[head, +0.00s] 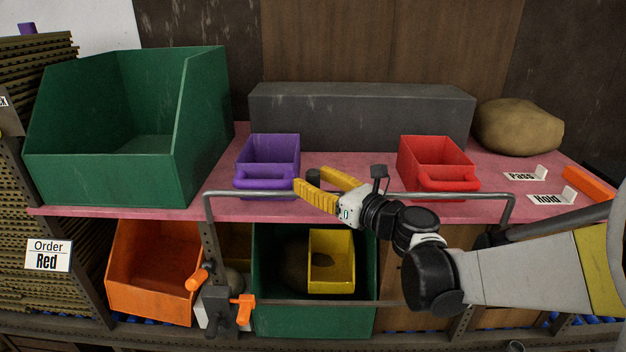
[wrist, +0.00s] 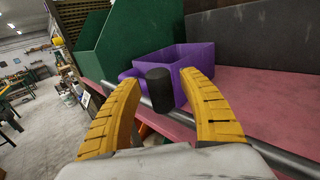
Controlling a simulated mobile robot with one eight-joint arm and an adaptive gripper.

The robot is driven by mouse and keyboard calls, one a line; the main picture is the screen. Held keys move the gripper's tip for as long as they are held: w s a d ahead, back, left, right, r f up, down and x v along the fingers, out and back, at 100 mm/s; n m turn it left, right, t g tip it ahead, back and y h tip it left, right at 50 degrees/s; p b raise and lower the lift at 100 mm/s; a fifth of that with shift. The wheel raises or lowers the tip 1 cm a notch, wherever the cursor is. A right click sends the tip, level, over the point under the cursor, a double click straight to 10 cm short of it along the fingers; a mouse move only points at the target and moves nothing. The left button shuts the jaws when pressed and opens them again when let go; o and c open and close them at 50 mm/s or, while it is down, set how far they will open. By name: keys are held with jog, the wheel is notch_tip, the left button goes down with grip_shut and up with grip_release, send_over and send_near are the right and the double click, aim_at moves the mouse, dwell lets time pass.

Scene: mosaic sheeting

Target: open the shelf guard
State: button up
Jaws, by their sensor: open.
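The shelf guard (head: 240,194) is a grey metal bar frame across the shelf front, its top bar level with the pink shelf top. It also shows in the wrist view (wrist: 270,157), running behind the fingers. A black knob (head: 313,174) stands at the top bar, and it shows in the wrist view (wrist: 159,90) between the fingertips. My gripper (head: 310,179) has its yellow fingers apart, one on either side of the knob; contact cannot be told. An orange-handled clamp (head: 243,308) sits at the guard's lower left.
A purple bin (head: 268,150) and red bin (head: 437,155) stand behind the bar. A large green bin (head: 110,180) is at left. Below are an orange bin (head: 150,275) and a green bin (head: 315,318) with a yellow bin (head: 331,280). Small signs (head: 525,174) lie right.

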grip_shut()
jog(key=shift+s+f, duration=0.1)
jog(key=s+f+n+y+b, duration=0.3)
jog(key=s+n+y+b, duration=0.2)
jog(key=b, duration=0.5)
jog(key=s+f+n+g+y+b, duration=0.1)
jog(key=s+f+n+y+b, duration=0.2)
jog(key=n+b, duration=0.6)
jog(key=s+y, duration=0.2)
jog(key=shift+s+a+f+n+y+b, duration=0.2)
jog(key=shift+s+f+n+y+b, duration=0.05)
jog(key=shift+s+n+y+b, duration=0.15)
grip_release()
